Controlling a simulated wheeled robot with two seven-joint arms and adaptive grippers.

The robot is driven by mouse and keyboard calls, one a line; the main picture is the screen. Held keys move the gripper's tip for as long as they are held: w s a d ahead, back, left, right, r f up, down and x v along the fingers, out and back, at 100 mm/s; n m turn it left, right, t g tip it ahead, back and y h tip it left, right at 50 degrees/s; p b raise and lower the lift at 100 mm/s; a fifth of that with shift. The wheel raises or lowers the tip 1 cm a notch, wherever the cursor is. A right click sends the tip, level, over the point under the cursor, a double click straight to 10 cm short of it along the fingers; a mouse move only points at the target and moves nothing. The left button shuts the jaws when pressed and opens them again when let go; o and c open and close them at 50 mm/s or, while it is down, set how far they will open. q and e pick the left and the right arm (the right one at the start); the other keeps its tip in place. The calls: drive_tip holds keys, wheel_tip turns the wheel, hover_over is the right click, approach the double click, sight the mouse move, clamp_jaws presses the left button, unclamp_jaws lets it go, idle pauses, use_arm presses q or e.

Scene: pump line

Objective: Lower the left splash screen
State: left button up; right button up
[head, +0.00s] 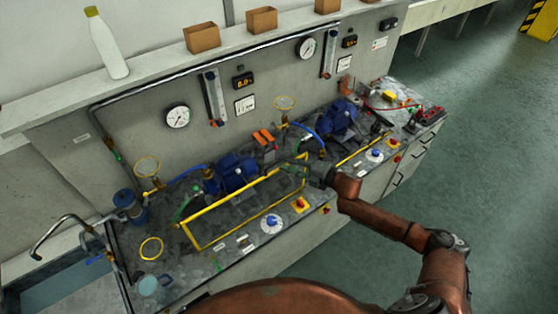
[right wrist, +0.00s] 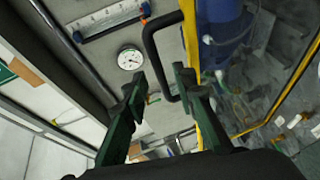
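The left splash screen (head: 240,194) is a clear panel in a yellow frame, standing up in front of the left blue pump (head: 237,172). In the right wrist view its yellow edge (right wrist: 207,118) runs down past the fingers, with a black bracket-shaped handle (right wrist: 150,50) on it. My right gripper (head: 309,172) is at the screen's right end. In the right wrist view the right gripper (right wrist: 160,100) has its fingers apart, with the handle's lower end seen between or just beyond them; contact is not clear. My left gripper is not in view.
A blue knob (head: 271,223) and a red-and-yellow switch (head: 299,204) sit along the front edge. A second pump (head: 341,117) stands right. Gauges line the back panel, and a bottle (head: 107,43) stands on the shelf. A sink with a tap (head: 62,235) is at left.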

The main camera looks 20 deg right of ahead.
drive_tip(key=shift+x, duration=1.8)
drive_tip(key=shift+c, duration=0.5)
clamp_jaws()
